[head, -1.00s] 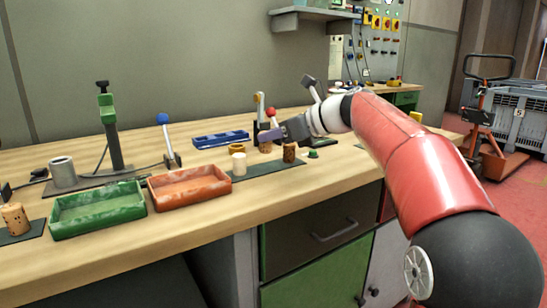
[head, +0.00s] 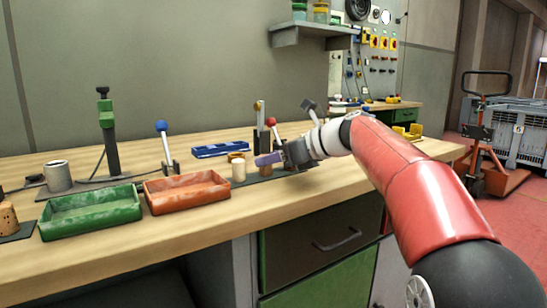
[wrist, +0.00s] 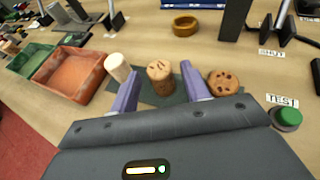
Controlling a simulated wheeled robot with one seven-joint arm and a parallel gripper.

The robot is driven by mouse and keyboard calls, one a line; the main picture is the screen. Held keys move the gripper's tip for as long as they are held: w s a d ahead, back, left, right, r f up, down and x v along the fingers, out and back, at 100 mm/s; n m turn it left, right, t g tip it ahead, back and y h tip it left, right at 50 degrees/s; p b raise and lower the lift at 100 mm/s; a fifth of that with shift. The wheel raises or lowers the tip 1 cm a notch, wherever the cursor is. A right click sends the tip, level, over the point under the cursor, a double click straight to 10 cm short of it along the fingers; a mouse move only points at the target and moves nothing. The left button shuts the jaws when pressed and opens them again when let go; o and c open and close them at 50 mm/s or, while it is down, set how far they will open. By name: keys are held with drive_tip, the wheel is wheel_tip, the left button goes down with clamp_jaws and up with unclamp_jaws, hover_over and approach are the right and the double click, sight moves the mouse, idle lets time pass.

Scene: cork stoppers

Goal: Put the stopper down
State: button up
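My gripper (wrist: 159,70) is open, its two purple fingers on either side of a brown cork stopper (wrist: 160,74), with a visible gap on each side. That cork stands upright on a dark mat (wrist: 150,97). A second, spotted cork (wrist: 223,82) stands just right of the right finger. A pale white stopper (wrist: 117,67) stands left of the left finger. In the head view, my gripper (head: 268,159) is low over the mat, the white stopper (head: 238,167) to its left. The gripper hides part of the corks there.
An orange tray (head: 187,196) and a green tray (head: 90,214) lie to the left. A yellow ring (wrist: 186,25) and a blue rack (head: 221,149) lie behind. A green button (wrist: 287,117) sits at the right of the wrist view. Posts and a red-knobbed lever (head: 271,123) stand behind the gripper.

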drive_tip(key=shift+r, duration=0.2)
drive_tip(key=p+v, duration=0.1)
drive_tip(key=v, duration=1.1)
drive_tip(key=s+d+f+n+h, duration=0.2)
drive_tip(key=s+f+n+h, duration=0.2)
drive_tip(key=s+f+n, duration=0.4)
drive_tip(key=s+d+f+n+h, duration=0.2)
drive_tip(key=s+f+n+h, duration=0.2)
drive_tip(key=s+f+n, duration=0.4)
drive_tip(key=s+d+f+n+g+h, duration=0.1)
drive_tip(key=s+d+f+n+h, duration=0.2)
drive_tip(key=s+f+n, duration=0.4)
drive_tip(key=s+f, duration=0.5)
drive_tip(key=s, duration=0.1)
drive_tip(key=shift+s+f+n+h, duration=0.25)
drive_tip(key=shift+s+n+h, duration=0.15)
drive_tip(key=shift+r, duration=0.1)
